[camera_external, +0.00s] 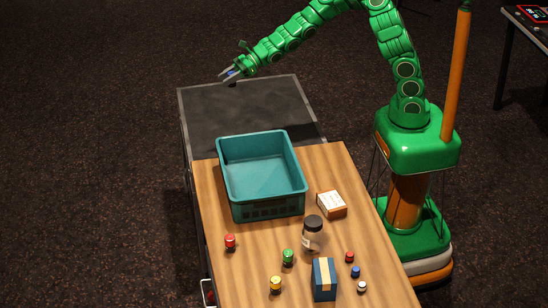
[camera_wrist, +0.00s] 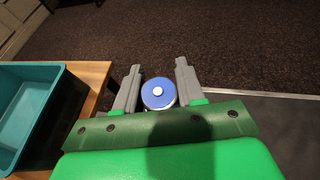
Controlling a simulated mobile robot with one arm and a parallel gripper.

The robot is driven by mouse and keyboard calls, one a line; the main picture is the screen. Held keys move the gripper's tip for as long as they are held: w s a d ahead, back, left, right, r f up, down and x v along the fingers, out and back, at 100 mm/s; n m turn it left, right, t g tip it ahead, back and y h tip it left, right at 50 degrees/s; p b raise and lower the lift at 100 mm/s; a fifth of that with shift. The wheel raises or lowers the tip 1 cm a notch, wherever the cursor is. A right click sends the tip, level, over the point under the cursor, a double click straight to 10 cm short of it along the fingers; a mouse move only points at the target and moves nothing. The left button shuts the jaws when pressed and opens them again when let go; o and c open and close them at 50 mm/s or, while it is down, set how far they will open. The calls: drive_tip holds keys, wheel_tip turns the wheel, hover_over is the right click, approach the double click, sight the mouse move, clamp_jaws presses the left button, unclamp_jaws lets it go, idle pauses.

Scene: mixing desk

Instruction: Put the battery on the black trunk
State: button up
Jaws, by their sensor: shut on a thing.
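My gripper (camera_external: 230,75) is shut on a battery, whose round blue end with a white centre (camera_wrist: 158,93) shows between the two grey fingers in the wrist view. In the external view the battery is only a small blue patch in the jaws. The black trunk (camera_external: 245,110) has a flat dark top with a pale rim and stands against the far end of the table. My gripper appears in the air near the trunk's far edge; its exact height above the top is hard to tell. The trunk's edge and dark top (camera_wrist: 285,130) also show at the wrist view's right.
A teal crate (camera_external: 261,210) stands on the wooden table (camera_external: 215,275) close to the trunk. A white-and-orange box (camera_external: 331,204), a dark-lidded jar (camera_external: 312,235), a blue box (camera_external: 324,280) and several small coloured cylinders stand nearer. The trunk's top looks clear.

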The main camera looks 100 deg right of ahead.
sight(229, 73)
drive_tip(key=d, duration=0.1)
drive_tip(key=s+d, duration=0.1)
drive_tip(key=d, duration=0.1)
drive_tip(key=shift+d+m+h, duration=0.1)
drive_tip(key=shift+m+h, duration=0.2)
drive_tip(key=shift+a+f, duration=0.2)
drive_tip(key=shift+f, duration=14.2)
drive_tip(key=shift+f, duration=0.15)
drive_tip(key=o, duration=1.1)
drive_tip(key=shift+o, duration=0.2)
